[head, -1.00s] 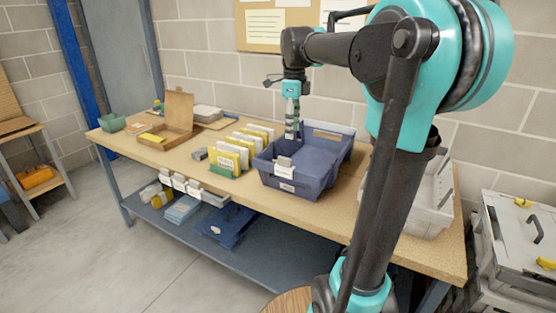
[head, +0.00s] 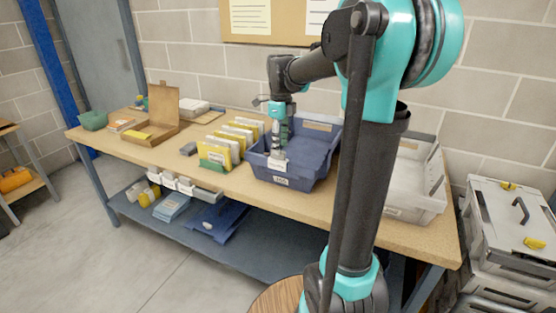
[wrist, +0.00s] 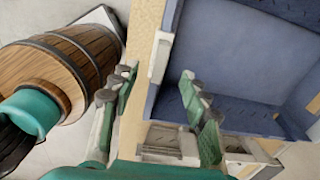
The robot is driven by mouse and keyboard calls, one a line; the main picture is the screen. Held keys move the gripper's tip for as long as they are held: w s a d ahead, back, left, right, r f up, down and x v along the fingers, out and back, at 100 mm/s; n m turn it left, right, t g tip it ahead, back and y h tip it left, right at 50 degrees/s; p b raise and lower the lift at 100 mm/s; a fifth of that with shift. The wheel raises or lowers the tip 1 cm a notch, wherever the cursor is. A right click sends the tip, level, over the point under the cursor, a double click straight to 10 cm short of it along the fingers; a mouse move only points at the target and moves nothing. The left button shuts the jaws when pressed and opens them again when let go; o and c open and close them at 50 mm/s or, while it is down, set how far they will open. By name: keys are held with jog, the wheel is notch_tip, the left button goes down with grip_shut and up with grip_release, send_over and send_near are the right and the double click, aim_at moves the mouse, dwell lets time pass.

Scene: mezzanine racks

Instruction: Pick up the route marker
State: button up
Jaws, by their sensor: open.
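The route marker seems to be the small white clip-like piece (head: 277,164) on the front rim of the blue tote (head: 318,168). In the wrist view the white piece (wrist: 160,56) sits upright on the rim of the blue tote (wrist: 235,60). My gripper (head: 281,150) is at the front wall of the tote, pointing down, and partly covers the marker in the head view. In the wrist view my gripper (wrist: 158,95) is open, one finger outside the tote and one over its inside. The white piece shows between and beyond the fingertips, not clasped.
A row of yellow and white cards (head: 232,140) stands left of the tote. A grey-white bin (head: 412,178) is on the right. An open cardboard box (head: 178,128) lies farther left. Grey cases (head: 510,215) stand at right.

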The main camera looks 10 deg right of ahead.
aim_at(278, 158)
jog(key=f, duration=0.4)
jog(key=shift+w+a+f, duration=0.2)
jog(key=shift+a+f, duration=0.05)
jog(key=shift+a, duration=0.1)
jog(key=shift+f, duration=0.55)
jog(key=shift+c, duration=0.5)
grip_shut()
